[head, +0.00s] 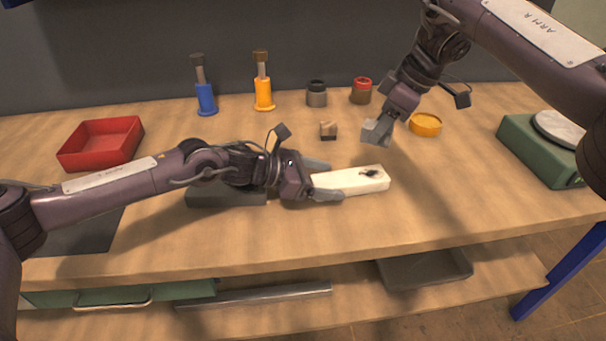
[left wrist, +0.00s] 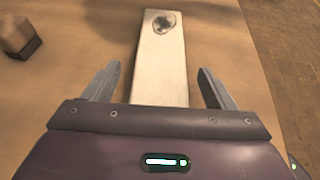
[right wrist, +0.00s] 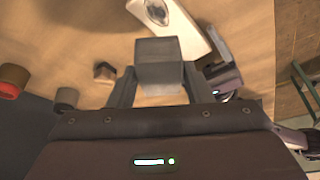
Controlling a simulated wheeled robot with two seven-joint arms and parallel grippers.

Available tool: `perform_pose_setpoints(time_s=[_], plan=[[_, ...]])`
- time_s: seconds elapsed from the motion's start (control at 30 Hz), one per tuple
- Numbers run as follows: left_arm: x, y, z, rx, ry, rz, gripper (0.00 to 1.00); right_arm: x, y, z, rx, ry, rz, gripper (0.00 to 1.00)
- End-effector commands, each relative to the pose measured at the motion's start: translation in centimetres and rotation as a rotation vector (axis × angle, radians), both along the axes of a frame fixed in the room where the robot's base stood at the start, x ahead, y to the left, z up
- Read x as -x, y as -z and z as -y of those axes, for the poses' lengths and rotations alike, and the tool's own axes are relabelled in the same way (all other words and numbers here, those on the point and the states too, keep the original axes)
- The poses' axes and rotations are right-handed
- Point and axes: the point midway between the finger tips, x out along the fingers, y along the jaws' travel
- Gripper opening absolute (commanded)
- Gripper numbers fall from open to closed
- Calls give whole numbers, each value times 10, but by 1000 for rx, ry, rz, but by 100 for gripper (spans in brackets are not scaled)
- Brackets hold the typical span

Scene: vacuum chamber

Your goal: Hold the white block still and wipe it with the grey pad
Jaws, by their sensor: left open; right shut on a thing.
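The white block (head: 352,181) lies on the table with a dark smudge near its right end. It also shows in the left wrist view (left wrist: 161,70), between my left fingers, with the smudge at its far end. My left gripper (head: 326,180) is open, one finger on each side of the block, with gaps visible beside it. My right gripper (right wrist: 158,80) is shut on the grey pad (right wrist: 158,50). In the head view the grey pad (head: 376,132) hangs above the table, behind and apart from the block. The block's near end is partly hidden by my left gripper.
A small wooden block (head: 328,130) stands behind the white block. A yellow round tin (head: 426,125) is near my right gripper. A red tray (head: 101,142) is at left, a green scale (head: 535,150) at right.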

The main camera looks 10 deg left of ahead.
Motion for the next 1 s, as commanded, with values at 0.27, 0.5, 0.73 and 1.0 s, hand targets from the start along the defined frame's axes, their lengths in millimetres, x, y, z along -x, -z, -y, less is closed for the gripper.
perform_pose_setpoints(time_s=[0.27,0.5,0.73,1.0], plan=[[-11,11,24,0,-1,0,78,0,0,0,0,0,0,27],[-11,12,27,-1,0,0,78,0,0,0,0,0,0,27],[-11,12,26,-1,0,0,60,0,0,0,0,0,0,27],[-11,12,26,-1,0,0,24,0,0,0,0,0,0,27]])
